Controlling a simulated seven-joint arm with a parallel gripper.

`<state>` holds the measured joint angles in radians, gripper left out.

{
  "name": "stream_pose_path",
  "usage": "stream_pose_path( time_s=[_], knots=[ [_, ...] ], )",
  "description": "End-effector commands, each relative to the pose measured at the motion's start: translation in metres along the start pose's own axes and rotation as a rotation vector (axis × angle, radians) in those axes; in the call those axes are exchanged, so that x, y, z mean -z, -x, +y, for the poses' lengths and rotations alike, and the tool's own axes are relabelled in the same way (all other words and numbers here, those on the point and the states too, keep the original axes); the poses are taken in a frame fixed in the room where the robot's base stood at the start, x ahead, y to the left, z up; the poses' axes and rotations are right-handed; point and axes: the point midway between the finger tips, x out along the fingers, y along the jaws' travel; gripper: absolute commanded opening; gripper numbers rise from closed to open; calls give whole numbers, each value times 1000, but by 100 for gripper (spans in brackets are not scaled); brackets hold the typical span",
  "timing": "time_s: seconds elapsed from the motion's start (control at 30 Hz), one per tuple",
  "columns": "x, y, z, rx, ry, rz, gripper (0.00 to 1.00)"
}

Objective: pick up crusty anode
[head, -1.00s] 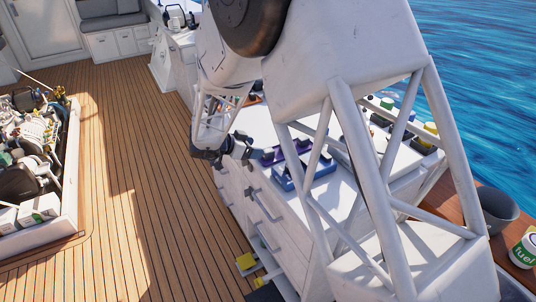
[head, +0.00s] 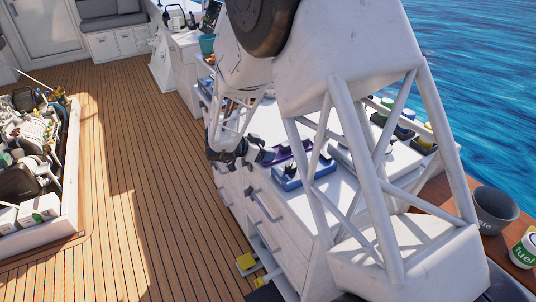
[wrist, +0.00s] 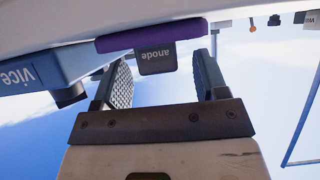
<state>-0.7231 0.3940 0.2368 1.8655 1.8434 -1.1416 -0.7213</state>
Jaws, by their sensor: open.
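A purple piece (wrist: 150,36) with a dark tab marked "anode" (wrist: 156,60) shows upside down at the top of the wrist view. In the head view, the purple piece (head: 292,152) lies on the white cabinet top. I cannot make out a separate crusty anode on it. My gripper (wrist: 163,72) is open, and the tab appears between its fingertips with no visible grip on it. In the head view, my gripper (head: 242,152) is at the cabinet's left edge, close to the purple piece. A blue vice (wrist: 30,72) is left of the fingers in the wrist view.
The vice (head: 300,174) is just in front of the purple piece in the head view. Several coloured-lid containers (head: 405,125) stand farther right, partly behind my arm. A grey bucket (head: 495,210) and a fuel can (head: 525,248) are at the right edge. Wooden deck (head: 150,200) is open at left.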

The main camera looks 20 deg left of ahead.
Motion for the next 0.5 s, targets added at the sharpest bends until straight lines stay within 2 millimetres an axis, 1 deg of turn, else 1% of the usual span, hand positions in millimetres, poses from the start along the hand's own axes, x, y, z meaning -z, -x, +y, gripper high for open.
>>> stream_pose_path(
  time_s=[0.23, 0.27, 0.5],
  knots=[
    [0, 0, 0, 0, 0, 0, 67],
    [0, 0, 0, 0, 0, 0, 65],
    [0, 0, 0, 0, 0, 0, 28]
  ],
)
